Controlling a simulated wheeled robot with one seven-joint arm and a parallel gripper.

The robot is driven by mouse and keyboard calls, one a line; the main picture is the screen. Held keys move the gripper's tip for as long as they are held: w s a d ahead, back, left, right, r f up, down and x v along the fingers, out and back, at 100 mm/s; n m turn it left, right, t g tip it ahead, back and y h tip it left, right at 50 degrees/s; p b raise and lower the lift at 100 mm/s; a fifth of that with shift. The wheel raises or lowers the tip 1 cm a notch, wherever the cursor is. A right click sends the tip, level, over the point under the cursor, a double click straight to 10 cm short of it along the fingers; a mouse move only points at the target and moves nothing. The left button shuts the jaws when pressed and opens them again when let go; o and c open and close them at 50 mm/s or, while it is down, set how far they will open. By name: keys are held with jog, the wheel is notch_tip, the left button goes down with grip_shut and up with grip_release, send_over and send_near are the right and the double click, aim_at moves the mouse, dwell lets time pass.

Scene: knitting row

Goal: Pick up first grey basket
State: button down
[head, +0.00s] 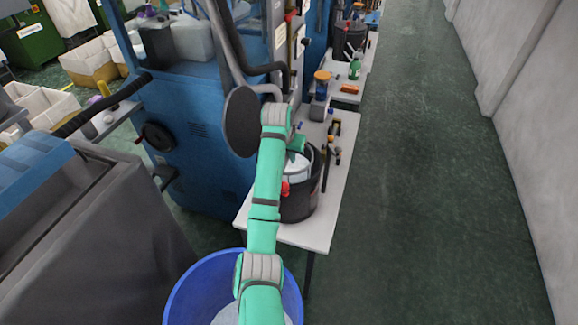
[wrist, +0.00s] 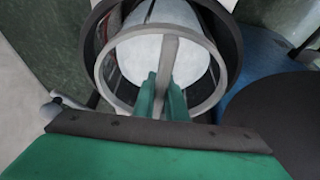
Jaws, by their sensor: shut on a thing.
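A round grey basket (wrist: 216,90) with a pale inside shows in the wrist view, with a flat grey strip (wrist: 167,58) across its mouth. In the head view its pale part (head: 296,170) shows within the top of a dark bucket (head: 299,208) on a white table (head: 325,222). A dark outer rim (wrist: 234,40) surrounds it in the wrist view. My gripper (wrist: 163,90) is shut on the strip of the grey basket. In the head view my gripper (head: 299,146) is over the bucket, partly hidden by my arm. I cannot tell whether the basket is lifted.
A blue machine (head: 205,130) stands left of the table, with a dark disc (head: 240,121) beside my arm. Tools (head: 330,160) lie right of the bucket. A blue bin (head: 190,297) stands in front. The green floor (head: 430,170) on the right is clear.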

notch_tip(320, 180, up, 46)
jog(key=shift+d, duration=0.2)
dwell(1.9)
dwell(0.4)
